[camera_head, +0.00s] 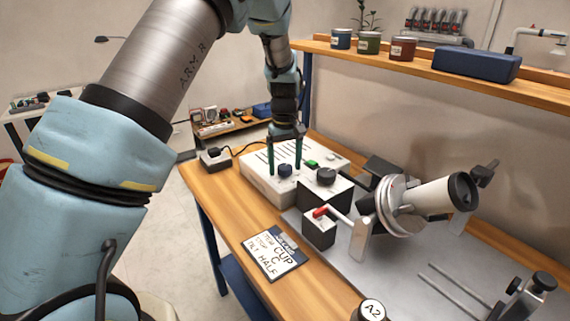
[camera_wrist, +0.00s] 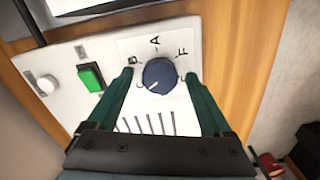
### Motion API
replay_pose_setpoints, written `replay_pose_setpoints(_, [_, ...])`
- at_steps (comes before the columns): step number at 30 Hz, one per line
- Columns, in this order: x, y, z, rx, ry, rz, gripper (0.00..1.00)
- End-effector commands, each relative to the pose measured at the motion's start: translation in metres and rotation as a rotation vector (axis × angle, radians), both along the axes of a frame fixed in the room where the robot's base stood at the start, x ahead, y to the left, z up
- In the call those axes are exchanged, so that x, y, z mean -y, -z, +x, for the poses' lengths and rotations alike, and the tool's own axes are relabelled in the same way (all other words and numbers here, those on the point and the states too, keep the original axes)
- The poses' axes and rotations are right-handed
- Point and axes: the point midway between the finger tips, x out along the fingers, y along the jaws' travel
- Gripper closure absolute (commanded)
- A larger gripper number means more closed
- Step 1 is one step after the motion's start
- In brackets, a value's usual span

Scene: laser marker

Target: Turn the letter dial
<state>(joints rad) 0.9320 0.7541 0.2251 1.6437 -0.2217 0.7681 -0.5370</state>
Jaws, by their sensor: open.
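The letter dial (camera_wrist: 160,73) is a round dark blue knob on a white panel. Letters P, A and F show around it in the wrist view, with smaller marks lower down that are hard to read. Its white pointer line points to the lower left in that view. My gripper (camera_wrist: 160,78) is open, with one green finger on each side of the dial and visible white gaps between. In the head view, the dial (camera_head: 285,170) sits between the fingertips of my gripper (camera_head: 285,172) on the white control box (camera_head: 262,182).
A green button (camera_wrist: 91,77) is beside the dial, and a black knob (camera_head: 326,175) is on the box's dark block. A red-tipped lever (camera_head: 320,212) and a tilted cylinder fixture (camera_head: 425,197) stand to the right.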

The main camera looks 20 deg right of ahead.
Motion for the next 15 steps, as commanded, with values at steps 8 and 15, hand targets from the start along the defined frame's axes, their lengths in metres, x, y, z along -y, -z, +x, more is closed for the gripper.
replay_pose_setpoints(8, [0.001,-0.008,0.000,0.002,0.000,-0.002,0.16])
replay_pose_setpoints(15, [0.001,-0.049,0.001,0.004,0.001,-0.004,0.16])
